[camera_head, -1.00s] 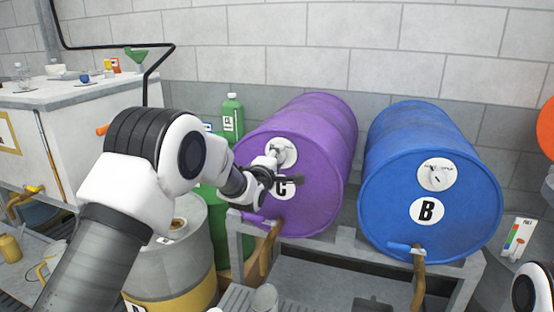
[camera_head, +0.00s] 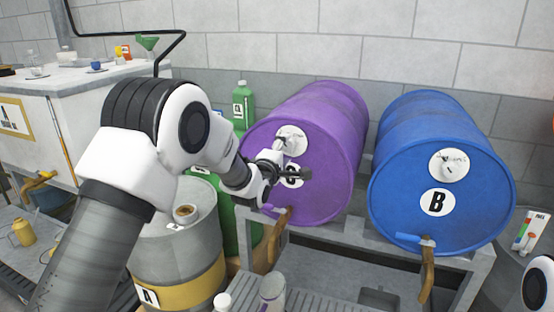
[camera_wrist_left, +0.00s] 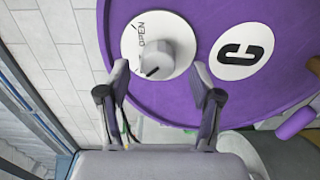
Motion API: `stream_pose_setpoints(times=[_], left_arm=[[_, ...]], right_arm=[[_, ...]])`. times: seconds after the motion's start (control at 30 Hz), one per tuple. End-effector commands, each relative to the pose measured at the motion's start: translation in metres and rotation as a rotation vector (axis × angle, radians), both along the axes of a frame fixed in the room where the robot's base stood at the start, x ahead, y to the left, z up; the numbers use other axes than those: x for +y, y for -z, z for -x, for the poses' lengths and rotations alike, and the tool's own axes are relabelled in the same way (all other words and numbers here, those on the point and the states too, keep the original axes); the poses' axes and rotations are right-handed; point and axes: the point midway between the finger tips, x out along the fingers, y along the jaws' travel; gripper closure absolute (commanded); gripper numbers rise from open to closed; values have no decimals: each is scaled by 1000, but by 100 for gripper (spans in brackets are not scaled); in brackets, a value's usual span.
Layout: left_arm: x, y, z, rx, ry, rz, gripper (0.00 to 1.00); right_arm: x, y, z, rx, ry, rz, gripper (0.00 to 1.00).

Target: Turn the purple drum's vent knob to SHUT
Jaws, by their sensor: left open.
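The purple drum (camera_head: 325,150) lies on its side on a grey rack, its round face toward me with a C label. Its vent knob (camera_wrist_left: 152,59) is a grey-white knob with a dark mark on a white dial plate (camera_wrist_left: 138,30). The word OPEN shows on the plate; I cannot read SHUT. My left gripper (camera_head: 296,175) is in front of the drum face, just below the dial. In the wrist view the left gripper (camera_wrist_left: 161,80) is open, its fingers on either side of the space just below the knob, empty. My right gripper is not in view.
A blue drum (camera_head: 430,165) marked B lies to the right on the same rack (camera_head: 345,240). Taps hang below both drums. A grey and yellow drum (camera_head: 185,245) stands at lower left, with a green bottle (camera_head: 240,105) behind my arm.

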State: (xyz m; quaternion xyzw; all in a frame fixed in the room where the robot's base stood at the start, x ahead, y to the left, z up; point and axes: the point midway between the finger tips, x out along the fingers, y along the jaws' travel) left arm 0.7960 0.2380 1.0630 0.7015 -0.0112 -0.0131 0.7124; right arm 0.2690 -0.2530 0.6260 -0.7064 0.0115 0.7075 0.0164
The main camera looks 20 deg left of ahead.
Motion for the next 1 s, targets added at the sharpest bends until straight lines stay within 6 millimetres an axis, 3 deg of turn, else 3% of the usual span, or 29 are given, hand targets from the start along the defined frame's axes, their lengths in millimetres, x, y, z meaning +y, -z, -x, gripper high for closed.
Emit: stream_pose_setpoints(times=[0.2,0.33,0.87,0.97,1.0], left_arm=[[2,0,57,2,0,0,35],[3,1,79,2,0,0,35],[3,3,86,4,0,0,35],[3,28,87,48,0,0,35],[3,48,88,82,-1,1,35]], right_arm=[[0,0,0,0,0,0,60],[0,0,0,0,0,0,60],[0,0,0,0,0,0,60],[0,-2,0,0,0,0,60],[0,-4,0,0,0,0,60]])
